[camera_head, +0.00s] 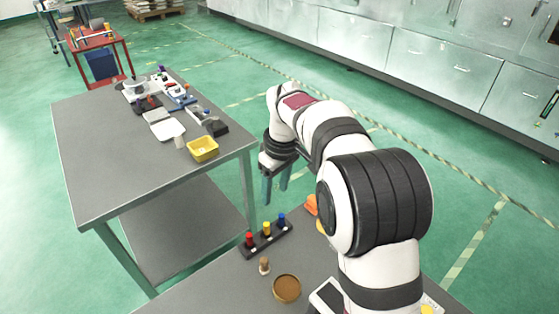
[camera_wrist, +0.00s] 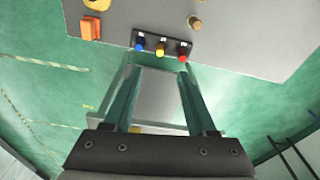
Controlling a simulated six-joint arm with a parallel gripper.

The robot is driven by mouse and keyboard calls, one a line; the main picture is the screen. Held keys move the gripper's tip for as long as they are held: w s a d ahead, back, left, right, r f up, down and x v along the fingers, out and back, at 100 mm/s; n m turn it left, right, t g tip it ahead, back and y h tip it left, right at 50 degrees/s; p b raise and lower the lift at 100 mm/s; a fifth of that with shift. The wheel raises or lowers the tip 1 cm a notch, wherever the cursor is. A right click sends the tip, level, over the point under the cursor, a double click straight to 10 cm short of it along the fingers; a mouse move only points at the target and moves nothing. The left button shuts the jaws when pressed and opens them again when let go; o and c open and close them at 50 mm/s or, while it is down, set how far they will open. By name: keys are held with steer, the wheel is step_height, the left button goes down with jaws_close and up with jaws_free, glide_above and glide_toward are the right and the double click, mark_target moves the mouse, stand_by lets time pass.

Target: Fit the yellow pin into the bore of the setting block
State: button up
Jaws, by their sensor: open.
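The yellow pin (camera_head: 267,229) stands upright in a dark rack (camera_head: 257,243), between a red pin (camera_head: 249,240) and a blue pin (camera_head: 281,219). In the wrist view the yellow pin (camera_wrist: 160,49) is the middle one of the three. My gripper (camera_head: 275,194) is open and empty, with its fingers pointing down, raised above the far side of the rack. In the wrist view the fingers (camera_wrist: 159,75) sit apart, below the rack in the picture. An orange block (camera_wrist: 91,28) lies beside the rack; I cannot tell whether it is the setting block, and no bore is clear.
A small tan and brown peg (camera_head: 264,266) and a round brown dish (camera_head: 287,288) stand near the rack. A separate grey table (camera_head: 110,150) holds a yellow bin (camera_head: 203,149), a white tray (camera_head: 170,131) and other items.

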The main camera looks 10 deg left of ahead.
mark_target(266, 224)
steer(key=shift+n, duration=0.3)
steer(key=a+f, duration=0.1)
steer(key=f, duration=0.4)
steer(key=w+a+f, duration=0.1)
steer(key=f, duration=1)
steer(key=shift+w+a+f, duration=0.3)
steer(key=shift+w+a, duration=0.05)
steer(key=shift+a, duration=0.05)
steer(key=shift+r, duration=0.1)
jaws_close()
